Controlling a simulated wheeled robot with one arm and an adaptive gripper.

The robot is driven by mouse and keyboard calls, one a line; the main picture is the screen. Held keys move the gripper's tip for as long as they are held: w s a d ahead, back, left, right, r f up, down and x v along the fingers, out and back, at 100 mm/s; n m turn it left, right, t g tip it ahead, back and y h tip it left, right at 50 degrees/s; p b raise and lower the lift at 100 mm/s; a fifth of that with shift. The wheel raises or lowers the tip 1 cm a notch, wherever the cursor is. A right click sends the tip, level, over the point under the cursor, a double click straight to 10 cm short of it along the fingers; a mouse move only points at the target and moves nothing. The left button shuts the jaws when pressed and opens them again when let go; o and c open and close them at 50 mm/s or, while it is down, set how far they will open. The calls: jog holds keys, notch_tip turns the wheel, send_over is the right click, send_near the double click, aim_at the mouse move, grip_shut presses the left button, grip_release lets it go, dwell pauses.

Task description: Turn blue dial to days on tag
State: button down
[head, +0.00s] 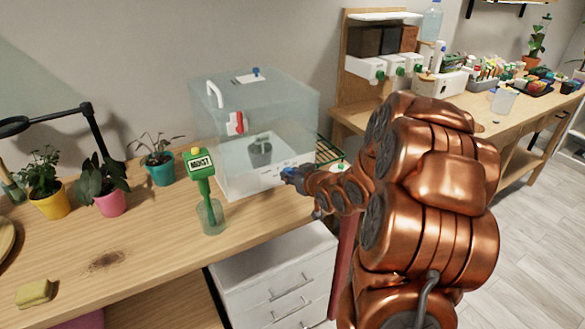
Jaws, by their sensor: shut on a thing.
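A blue dial (289,170) sits at the lower right front of a clear-walled box (215,125) with a white base. My gripper (290,175) is at this dial and shut on it. My fingers partly hide the dial, and its scale marks are too small to read. A green tag (203,180) with a white label stands upright in a clear green cup (211,217), left of the box.
The box has a white handle (214,93), a red latch (236,123) and a small potted plant inside. Potted plants (110,198) and a black lamp (85,122) stand at left. A yellow sponge (34,293) lies front left. The wooden tabletop before the cup is mostly clear.

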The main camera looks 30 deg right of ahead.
jog(key=m+y+p, duration=0.1)
jog(key=p, duration=0.3)
jog(key=m+y+p, duration=0.1)
jog(key=m+p, duration=0.1)
jog(key=p, duration=0.2)
jog(key=shift+d+r+p, duration=0.2)
jog(key=shift+r+p, duration=0.1)
jog(key=shift+r, duration=0.05)
jog(key=m+y+p, duration=0.1)
jog(key=p, duration=0.2)
jog(key=m+t+p, duration=0.1)
jog(key=m+p, duration=0.1)
jog(key=p, duration=0.1)
jog(key=shift+f+y, duration=0.2)
jog(key=shift+y, duration=0.2)
jog(key=m+p, duration=0.1)
jog(key=m+t+y+p, duration=0.1)
jog(key=m, duration=0.1)
jog(key=shift+d+f+y+p, duration=0.1)
jog(key=shift+f+y+p, duration=0.2)
jog(key=shift+p, duration=0.1)
jog(key=shift+f+m+t+y, duration=0.15)
jog(key=shift+m+t+y, duration=0.2)
jog(key=shift+m, duration=0.65)
jog(key=shift+m+t, duration=0.55)
jog(key=shift+m, duration=0.85)
jog(key=c, duration=0.9)
grip_release()
jog(key=shift+o, duration=0.2)
